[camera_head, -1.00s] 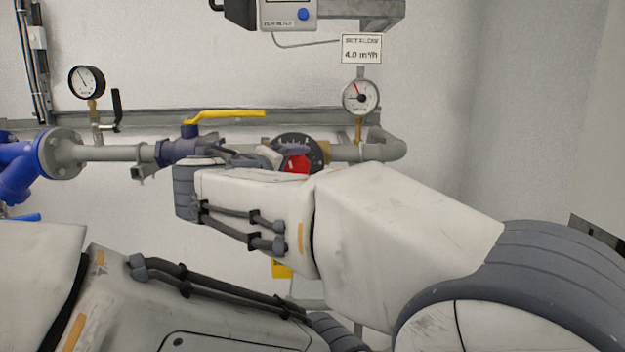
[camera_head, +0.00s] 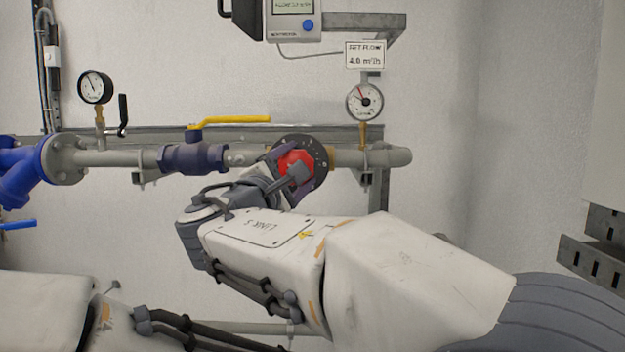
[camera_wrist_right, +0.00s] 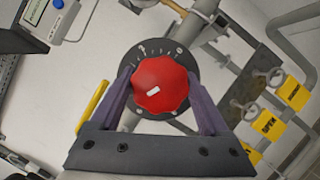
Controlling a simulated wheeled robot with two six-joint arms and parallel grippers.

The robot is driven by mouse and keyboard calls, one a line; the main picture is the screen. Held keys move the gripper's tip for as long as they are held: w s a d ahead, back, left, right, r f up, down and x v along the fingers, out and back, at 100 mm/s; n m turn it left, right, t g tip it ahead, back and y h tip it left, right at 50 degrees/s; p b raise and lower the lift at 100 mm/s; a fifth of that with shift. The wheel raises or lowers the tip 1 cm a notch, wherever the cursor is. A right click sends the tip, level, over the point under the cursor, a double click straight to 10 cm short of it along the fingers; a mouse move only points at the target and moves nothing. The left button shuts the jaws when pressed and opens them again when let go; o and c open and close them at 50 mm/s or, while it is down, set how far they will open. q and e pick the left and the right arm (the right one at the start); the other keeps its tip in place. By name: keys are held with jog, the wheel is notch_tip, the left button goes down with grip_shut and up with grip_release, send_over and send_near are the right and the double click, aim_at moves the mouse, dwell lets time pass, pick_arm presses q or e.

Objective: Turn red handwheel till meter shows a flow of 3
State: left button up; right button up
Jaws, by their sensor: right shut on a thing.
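The red handwheel (camera_head: 297,165) sits on a dark round scale plate on the grey pipe. It also shows in the right wrist view (camera_wrist_right: 160,84), with a white mark on its face. My right gripper (camera_wrist_right: 158,90) is shut on the handwheel, with one purple finger on each side of its rim. The grey meter (camera_head: 292,20) is at the top edge; its display is cut off and too small to read. A sign (camera_head: 365,55) reads "SET FLOW 4.0 m³/h". My left gripper is out of view.
A round gauge (camera_head: 365,101) stands right of the handwheel and another gauge (camera_head: 94,87) at the left. A yellow lever (camera_head: 230,121) lies along the pipe just left of the wheel. Yellow tags (camera_wrist_right: 268,125) hang on other valves in the right wrist view.

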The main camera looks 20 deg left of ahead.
jog(key=shift+f+n+t+y+b, duration=0.15)
jog(key=shift+n+y+b, duration=0.15)
jog(key=shift+n, duration=0.35)
jog(key=shift+n+t+y+b, duration=0.2)
jog(key=shift+n+b, duration=0.2)
jog(key=shift+n, duration=0.25)
jog(key=o, duration=1.2)
jog(key=b+v, duration=0.6)
jog(key=v, duration=0.4)
jog(key=shift+s, duration=0.25)
